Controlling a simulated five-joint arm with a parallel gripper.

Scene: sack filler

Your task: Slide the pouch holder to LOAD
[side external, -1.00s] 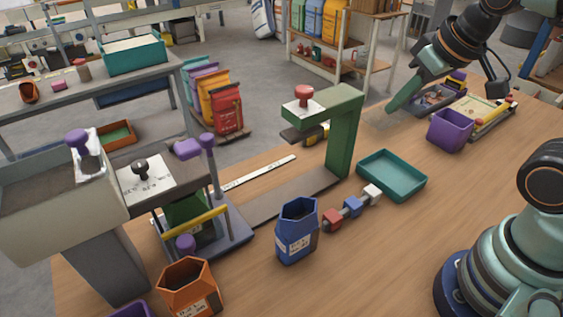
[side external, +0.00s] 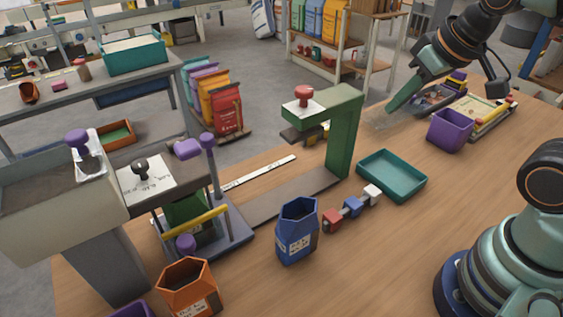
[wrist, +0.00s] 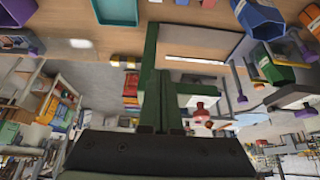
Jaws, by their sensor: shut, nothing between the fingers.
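The pouch holder is a blue-grey base (side external: 232,236) with a yellow bar (side external: 195,225), uprights and purple knobs. It sits at the left, beneath the filler, at the left end of a dark flat track (side external: 290,197). A green pouch (side external: 187,208) stands in it, partly hidden by the bar; the green pouch also shows at the right of the wrist view (wrist: 272,68). I cannot read a LOAD mark. My gripper (side external: 393,110) is shut and empty, raised at the back right, far from the holder. Its green fingers are together in the wrist view (wrist: 160,75).
A green press frame (side external: 342,140) with a red knob (side external: 303,94) spans the track between my gripper and the holder. A blue bin (side external: 297,232), orange bin (side external: 188,288), teal tray (side external: 392,175) and purple bin (side external: 450,130) stand on the table. The front middle is clear.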

